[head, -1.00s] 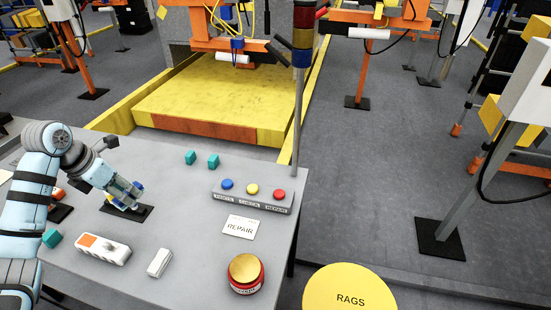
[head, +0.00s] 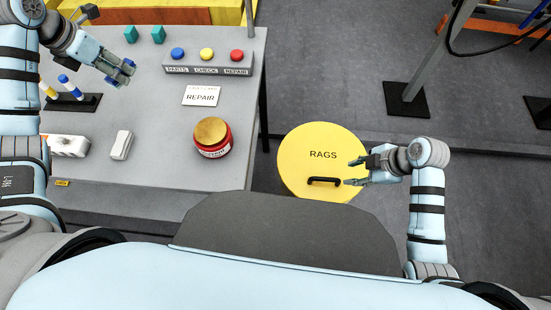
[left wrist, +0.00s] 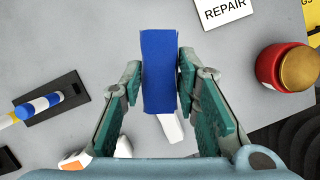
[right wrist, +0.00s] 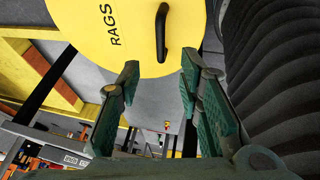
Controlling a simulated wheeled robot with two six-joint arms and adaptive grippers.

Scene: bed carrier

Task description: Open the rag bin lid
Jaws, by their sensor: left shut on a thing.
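The round yellow rag bin lid (head: 305,145), lettered RAGS, lies closed beside the table. Its black handle (head: 323,181) is near the lid's front edge. My right gripper (head: 352,172) is open and empty at the lid's right side, its fingers pointing toward the handle. In the right wrist view the lid (right wrist: 85,15) and handle (right wrist: 161,32) show beyond the open fingers, apart from them. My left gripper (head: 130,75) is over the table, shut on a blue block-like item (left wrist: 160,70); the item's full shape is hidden.
The grey table (head: 170,160) holds a red pot with a gold top (head: 211,137), a button box (head: 207,65), a REPAIR card (head: 202,96), a white block (head: 121,145) and a black stand (head: 88,104) with striped cylinders.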

